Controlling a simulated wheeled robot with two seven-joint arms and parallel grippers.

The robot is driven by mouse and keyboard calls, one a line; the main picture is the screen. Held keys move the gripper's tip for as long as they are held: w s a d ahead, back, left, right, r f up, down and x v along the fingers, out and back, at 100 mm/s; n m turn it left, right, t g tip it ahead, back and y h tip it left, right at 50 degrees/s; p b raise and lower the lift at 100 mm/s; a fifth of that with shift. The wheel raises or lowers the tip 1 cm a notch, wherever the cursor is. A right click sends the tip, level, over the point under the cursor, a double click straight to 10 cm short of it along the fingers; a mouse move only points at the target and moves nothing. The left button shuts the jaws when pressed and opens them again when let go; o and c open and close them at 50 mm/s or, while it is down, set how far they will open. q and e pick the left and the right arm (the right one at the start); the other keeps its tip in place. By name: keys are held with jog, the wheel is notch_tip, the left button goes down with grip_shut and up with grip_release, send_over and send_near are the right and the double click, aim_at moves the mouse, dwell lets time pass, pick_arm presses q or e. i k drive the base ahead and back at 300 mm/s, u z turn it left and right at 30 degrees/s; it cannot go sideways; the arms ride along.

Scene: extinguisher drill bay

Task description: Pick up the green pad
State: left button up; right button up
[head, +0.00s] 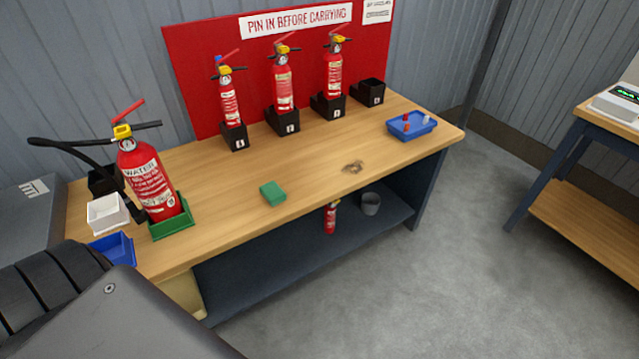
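The green pad (273,194) is a small flat rectangular block. It lies on the wooden workbench (237,221), close to its front edge and near the middle of its length. Nothing touches it or covers it. A dark part of my own body fills the lower left corner of the head view. Neither of my grippers shows in this view.
A large red extinguisher (147,180) stands in a green tray (172,226) left of the pad. Smaller extinguishers (283,88) stand in black holders along the red backboard (195,75). A blue tray (411,127) with small items sits at the right. Bench around the pad is clear.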

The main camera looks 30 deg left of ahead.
aim_at(273, 193)
jog(key=z, duration=0.15)
jog(key=i, duration=0.75)
jog(key=u, duration=0.55)
jog(key=i, duration=0.4)
jog(key=u, duration=0.45)
